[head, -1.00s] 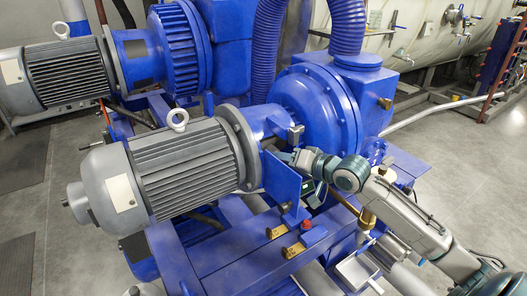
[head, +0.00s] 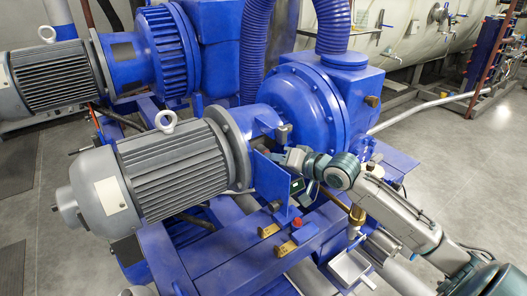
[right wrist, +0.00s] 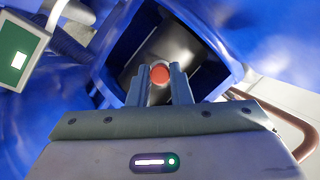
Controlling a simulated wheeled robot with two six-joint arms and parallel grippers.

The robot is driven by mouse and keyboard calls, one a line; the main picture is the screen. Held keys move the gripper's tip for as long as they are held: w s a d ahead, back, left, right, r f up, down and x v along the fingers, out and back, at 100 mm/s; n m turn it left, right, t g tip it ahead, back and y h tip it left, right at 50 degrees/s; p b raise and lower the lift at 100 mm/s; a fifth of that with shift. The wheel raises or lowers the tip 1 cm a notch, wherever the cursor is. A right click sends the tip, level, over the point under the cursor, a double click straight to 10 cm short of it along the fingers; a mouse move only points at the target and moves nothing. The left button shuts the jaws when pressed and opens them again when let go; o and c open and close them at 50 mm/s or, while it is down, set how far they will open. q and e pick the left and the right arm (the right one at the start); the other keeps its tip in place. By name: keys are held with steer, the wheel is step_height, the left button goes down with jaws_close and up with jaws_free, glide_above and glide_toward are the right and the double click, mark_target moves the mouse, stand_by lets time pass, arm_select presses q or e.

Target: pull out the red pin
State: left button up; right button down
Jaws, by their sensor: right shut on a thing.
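The red pin (right wrist: 159,73) shows in the right wrist view as a round red head between my two fingertips. My right gripper (right wrist: 160,85) is shut on it, in front of a dark opening framed in blue metal. In the head view my right gripper (head: 284,157) is beside the blue housing between the grey motor and the round blue casing. The pin itself cannot be made out there. How far the pin sits in its hole is hidden. My left gripper is not in view.
The grey motor (head: 178,172) is left of my gripper and the round blue casing (head: 310,108) is behind it. A red knob (head: 296,222) sits on the blue frame below. A green box (right wrist: 20,52) is at the wrist view's left. Open floor lies to the right.

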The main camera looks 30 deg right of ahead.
arm_select(q)
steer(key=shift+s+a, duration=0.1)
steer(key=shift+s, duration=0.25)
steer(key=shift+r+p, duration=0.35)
steer(key=shift+p, duration=0.05)
stand_by(0.8)
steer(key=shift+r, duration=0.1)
arm_select(e)
steer(key=shift+s, duration=0.15)
stand_by(0.4)
arm_select(q)
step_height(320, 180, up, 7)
steer(key=p, duration=0.7)
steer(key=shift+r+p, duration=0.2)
steer(key=shift+p, duration=0.1)
arm_select(e)
steer(key=shift+s+d, duration=0.2)
steer(key=shift+s, duration=2.7)
